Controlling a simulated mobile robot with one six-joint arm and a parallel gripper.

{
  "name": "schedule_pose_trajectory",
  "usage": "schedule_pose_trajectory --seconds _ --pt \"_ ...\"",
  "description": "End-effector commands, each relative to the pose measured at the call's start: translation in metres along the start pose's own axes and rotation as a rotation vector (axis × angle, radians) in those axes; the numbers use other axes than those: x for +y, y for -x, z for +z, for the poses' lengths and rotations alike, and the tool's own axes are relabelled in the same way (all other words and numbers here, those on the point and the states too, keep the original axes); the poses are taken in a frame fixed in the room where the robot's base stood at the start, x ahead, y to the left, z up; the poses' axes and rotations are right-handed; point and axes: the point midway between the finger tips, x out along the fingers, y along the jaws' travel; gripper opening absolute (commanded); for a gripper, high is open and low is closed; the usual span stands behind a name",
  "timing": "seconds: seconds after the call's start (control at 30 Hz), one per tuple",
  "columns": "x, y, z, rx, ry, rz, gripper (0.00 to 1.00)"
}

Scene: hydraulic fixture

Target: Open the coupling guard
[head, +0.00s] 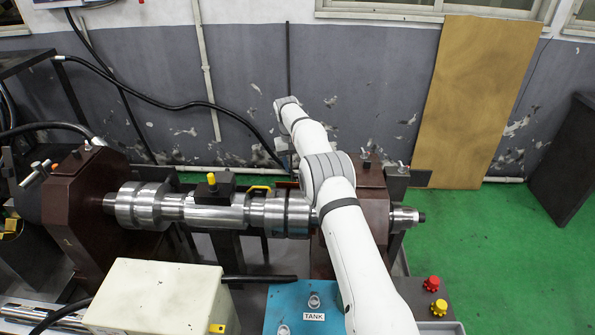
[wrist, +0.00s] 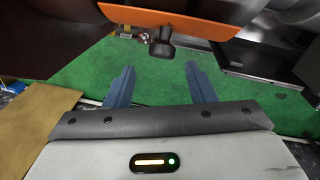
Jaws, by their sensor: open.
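In the wrist view an orange panel (wrist: 180,20), which looks like the coupling guard, crosses the top of the picture. A black knob or handle (wrist: 157,50) hangs from its lower edge. My gripper (wrist: 160,67) is open and empty, its two blue-grey fingers apart, pointing towards the knob. The knob shows above and between the fingertips and does not appear to be held. In the head view my white arm reaches over the shaft to its far side, and the fingers cannot be made out. The orange panel cannot be made out there either.
A steel shaft with couplings (head: 218,217) runs between two dark red housings (head: 95,210). A cream box (head: 158,295) and a blue panel labelled TANK (head: 285,300) stand in front. Red and yellow buttons (head: 432,283) are at right. Green floor (head: 480,250) lies open to the right.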

Motion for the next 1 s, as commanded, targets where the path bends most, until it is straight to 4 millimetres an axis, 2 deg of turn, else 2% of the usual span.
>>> schedule_pose_trajectory --seconds 0.2,0.3,0.67,0.77,0.87,1.0 --pt "0.000 0.034 -0.001 0.003 0.000 0.000 0.50" --pt "0.000 0.043 -0.001 0.003 0.000 0.001 0.50" --pt "0.001 0.047 0.000 0.001 -0.001 0.001 0.50" --pt "0.004 0.054 0.001 0.005 -0.003 -0.001 0.50" --pt "0.011 0.070 0.006 0.014 -0.007 -0.005 0.50" --pt "0.026 0.108 0.022 0.033 -0.015 -0.016 0.50"
